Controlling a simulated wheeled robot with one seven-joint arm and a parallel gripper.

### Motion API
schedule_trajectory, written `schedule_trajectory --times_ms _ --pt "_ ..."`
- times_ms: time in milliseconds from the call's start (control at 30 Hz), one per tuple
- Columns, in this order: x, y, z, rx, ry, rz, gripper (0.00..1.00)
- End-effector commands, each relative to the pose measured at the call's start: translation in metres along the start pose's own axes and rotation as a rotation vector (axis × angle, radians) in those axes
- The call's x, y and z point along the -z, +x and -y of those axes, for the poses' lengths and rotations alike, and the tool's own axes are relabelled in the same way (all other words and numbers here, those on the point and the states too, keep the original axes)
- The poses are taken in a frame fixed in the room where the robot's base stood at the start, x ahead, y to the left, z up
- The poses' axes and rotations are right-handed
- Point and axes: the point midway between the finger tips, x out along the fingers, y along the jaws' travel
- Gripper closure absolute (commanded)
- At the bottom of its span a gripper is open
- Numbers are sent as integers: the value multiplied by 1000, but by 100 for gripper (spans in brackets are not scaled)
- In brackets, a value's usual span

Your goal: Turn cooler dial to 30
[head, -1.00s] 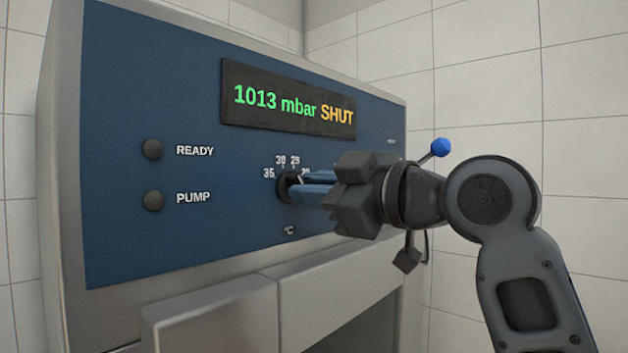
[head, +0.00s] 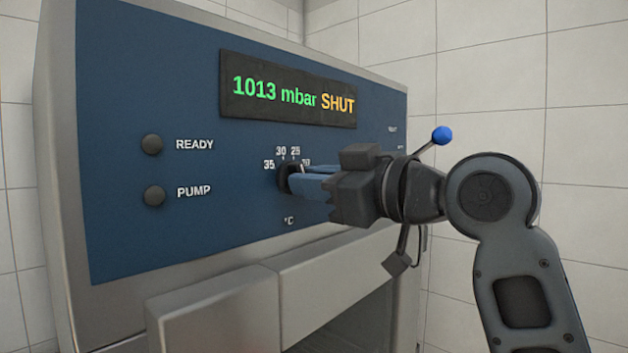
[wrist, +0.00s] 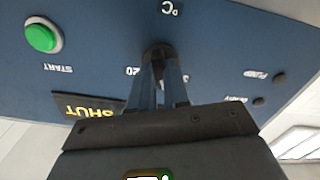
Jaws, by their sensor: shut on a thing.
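The cooler dial (head: 285,177) is a small dark round knob on the blue front panel, with the marks 35, 30, 25 and 20 around its upper side and °C below. My gripper (head: 296,180) is shut on the dial, its blue fingers reaching in from the right. The fingers and gripper body hide most of the knob and its right side, so I cannot read its setting for certain. In the wrist view, the dial (wrist: 158,52) sits between the fingertips, and the panel appears upside down.
A display (head: 288,90) above the dial reads 1013 mbar SHUT. Dark READY (head: 152,145) and PUMP (head: 154,196) lamps are to the left. A green START button (wrist: 42,37) shows in the wrist view. A steel ledge (head: 215,310) juts out below the panel.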

Motion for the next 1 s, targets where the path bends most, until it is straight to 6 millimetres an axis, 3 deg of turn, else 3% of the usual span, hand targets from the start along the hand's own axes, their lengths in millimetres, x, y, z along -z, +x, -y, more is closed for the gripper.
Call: schedule_trajectory --times_ms 33,67,300,633,1000 --pt "-1 0 1 2 1 2 100" --pt "-1 0 1 2 1 2 81" --pt "0 0 0 1 0 1 58" --pt "-1 -6 0 -1 -1 -1 58" --pt "-2 -62 0 -2 -1 -1 58"
